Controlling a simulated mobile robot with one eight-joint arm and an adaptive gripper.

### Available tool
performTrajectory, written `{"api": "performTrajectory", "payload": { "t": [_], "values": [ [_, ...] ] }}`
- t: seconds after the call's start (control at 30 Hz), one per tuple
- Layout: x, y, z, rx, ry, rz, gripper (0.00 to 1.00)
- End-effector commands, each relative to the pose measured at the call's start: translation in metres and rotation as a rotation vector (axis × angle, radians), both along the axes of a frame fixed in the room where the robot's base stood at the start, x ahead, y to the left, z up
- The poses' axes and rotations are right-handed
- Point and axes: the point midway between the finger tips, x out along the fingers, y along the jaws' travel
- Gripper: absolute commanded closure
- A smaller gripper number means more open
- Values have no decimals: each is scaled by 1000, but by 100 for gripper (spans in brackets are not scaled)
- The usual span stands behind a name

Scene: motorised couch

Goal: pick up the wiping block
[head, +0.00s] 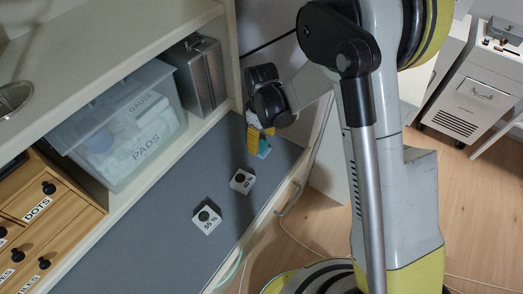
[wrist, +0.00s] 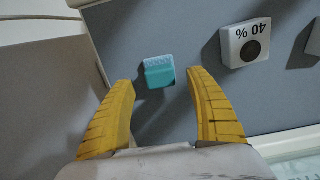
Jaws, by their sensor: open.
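The wiping block appears to be the small teal block with a pale, rough-looking side (wrist: 159,72). It lies on the grey mat (head: 165,213) at the right end of the shelf, and in the head view (head: 264,149) it shows partly beside my fingers. My gripper (wrist: 162,88) has yellow ribbed fingers, spread apart and empty. In the wrist view the block sits between and just beyond the fingertips, with a gap on both sides. In the head view my gripper (head: 259,137) is low over the block; the exact height cannot be told.
A white block marked 40 % (head: 242,181) stands near the teal block, and one marked 55 % (head: 206,220) is farther off. A clear bin (head: 125,122), a metal case (head: 200,75) and wooden drawers (head: 40,212) stand along the back. A shelf (head: 110,45) overhangs them.

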Motion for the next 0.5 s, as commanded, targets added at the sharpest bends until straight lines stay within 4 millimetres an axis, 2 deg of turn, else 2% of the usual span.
{"api": "performTrajectory", "payload": {
  "t": [0.03,0.13,0.37,0.47,0.5],
  "values": [
    [-1,1,-14,0,0,0,35],
    [0,1,-25,0,0,-1,35],
    [-1,0,-26,0,0,-1,35],
    [-1,0,-26,0,0,-1,61],
    [-1,0,-26,0,0,-1,74]
  ]
}}
